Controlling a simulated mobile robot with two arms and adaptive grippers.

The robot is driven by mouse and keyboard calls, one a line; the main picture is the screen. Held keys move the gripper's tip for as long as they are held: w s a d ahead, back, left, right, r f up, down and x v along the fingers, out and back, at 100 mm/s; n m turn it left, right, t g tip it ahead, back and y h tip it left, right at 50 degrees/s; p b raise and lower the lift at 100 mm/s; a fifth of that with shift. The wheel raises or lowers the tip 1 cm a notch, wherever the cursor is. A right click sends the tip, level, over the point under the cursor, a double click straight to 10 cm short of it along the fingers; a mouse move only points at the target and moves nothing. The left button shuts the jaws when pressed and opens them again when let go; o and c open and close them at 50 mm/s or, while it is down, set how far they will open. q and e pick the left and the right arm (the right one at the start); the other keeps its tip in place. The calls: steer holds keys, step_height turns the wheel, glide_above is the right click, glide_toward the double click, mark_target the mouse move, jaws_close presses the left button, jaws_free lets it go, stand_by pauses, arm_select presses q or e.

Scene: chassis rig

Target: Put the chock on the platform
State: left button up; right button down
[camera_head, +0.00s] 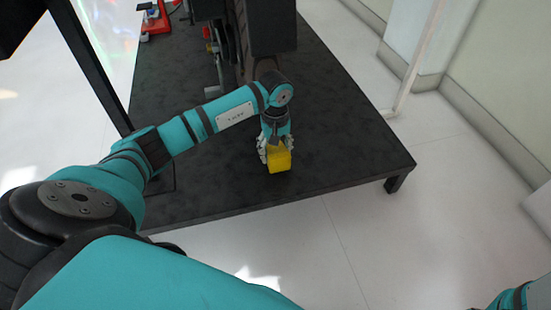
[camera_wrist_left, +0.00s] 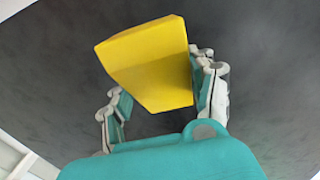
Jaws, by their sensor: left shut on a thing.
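The yellow chock (camera_head: 280,161) is a block with slanted faces, held at the end of my left arm. My left gripper (camera_head: 268,146) is shut on it, over the near part of the dark platform (camera_head: 340,125). In the left wrist view the chock (camera_wrist_left: 150,62) sits between the fingers of the gripper (camera_wrist_left: 163,100), with the dark platform surface (camera_wrist_left: 60,75) behind it. I cannot tell whether the chock touches the platform. My right gripper is not in view; only a bit of my right arm shows at the bottom right corner.
A dark chassis rig (camera_head: 268,28) with a wheel stands on the platform's far part. A red item (camera_head: 155,22) is at the far left. A black post (camera_head: 88,65) rises at the left. The platform's right side is clear. A white wall (camera_head: 500,60) and pale floor lie beyond.

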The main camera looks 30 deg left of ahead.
arm_select(q)
step_height(320, 180, down, 3)
steer(key=shift+b, duration=0.95)
steer(key=shift+r, duration=0.15)
steer(key=o, duration=1.6)
steer(key=shift+f, duration=0.2)
